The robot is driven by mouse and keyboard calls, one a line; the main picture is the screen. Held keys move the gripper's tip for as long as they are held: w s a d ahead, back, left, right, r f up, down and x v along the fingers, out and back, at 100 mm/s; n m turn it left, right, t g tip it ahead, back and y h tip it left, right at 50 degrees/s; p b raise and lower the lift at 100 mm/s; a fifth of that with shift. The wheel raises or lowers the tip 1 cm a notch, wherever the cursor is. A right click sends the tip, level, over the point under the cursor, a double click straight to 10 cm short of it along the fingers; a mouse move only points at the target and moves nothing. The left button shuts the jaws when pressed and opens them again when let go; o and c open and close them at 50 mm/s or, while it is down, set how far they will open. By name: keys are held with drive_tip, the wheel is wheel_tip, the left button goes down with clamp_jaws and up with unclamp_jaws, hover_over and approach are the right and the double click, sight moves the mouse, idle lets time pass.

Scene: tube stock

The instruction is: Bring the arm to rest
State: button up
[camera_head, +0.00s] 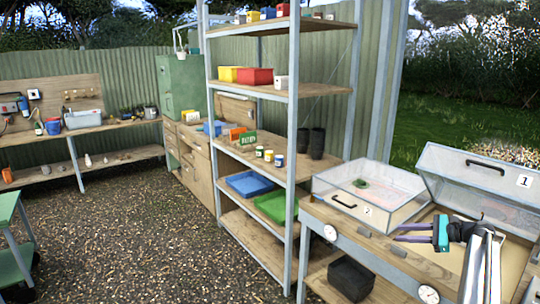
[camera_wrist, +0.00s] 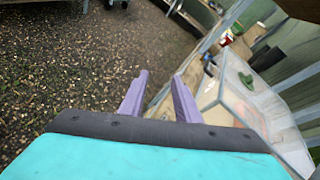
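My gripper (camera_head: 398,233) is at the lower right of the head view, with a teal body and purple fingers pointing left. It is above the wooden bench, in front of the raised lid of the box marked 1 (camera_head: 480,185). In the wrist view the two purple fingers (camera_wrist: 160,98) stand apart with nothing between them, so my gripper is open and empty. Beyond them I see gravel and a clear box.
A closed clear box marked 2 (camera_head: 340,206) with a green item inside sits left of my gripper. A wooden shelf unit (camera_head: 283,93) with trays, cups and pots stands left of it. Gravel floor (camera_head: 130,235) is open at the left, beside a green cart (camera_head: 10,262).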

drive_tip(key=s+a+f+n+g+y, duration=0.15)
drive_tip(key=a+f+g, duration=0.35)
drive_tip(key=a+f, duration=1.65)
drive_tip(key=s+a+f+n+g+h, duration=0.1)
drive_tip(key=s+a+f+n+g, duration=0.1)
drive_tip(key=s+a+f, duration=0.7)
drive_tip(key=s+a+f+n+g+h, duration=0.1)
drive_tip(key=s+a+f+n+g, duration=0.15)
drive_tip(key=s+a+f, duration=0.6)
drive_tip(key=s+a+f+n+g+h+b, duration=0.1)
drive_tip(key=s+a+f+n+g+h, duration=0.3)
drive_tip(key=s, duration=0.6)
drive_tip(key=s+a+f+n+g+h, duration=0.1)
drive_tip(key=s+a+f+n, duration=0.1)
drive_tip(key=s+a+f, duration=0.65)
drive_tip(key=s+d+r+n+h, duration=0.1)
drive_tip(key=s+d+n+h, duration=0.3)
drive_tip(key=s+d+n, duration=0.5)
drive_tip(key=shift+s+d+r+n+h, duration=0.35)
drive_tip(key=shift+s+d+r+n, duration=0.05)
drive_tip(key=shift+s+d, duration=0.55)
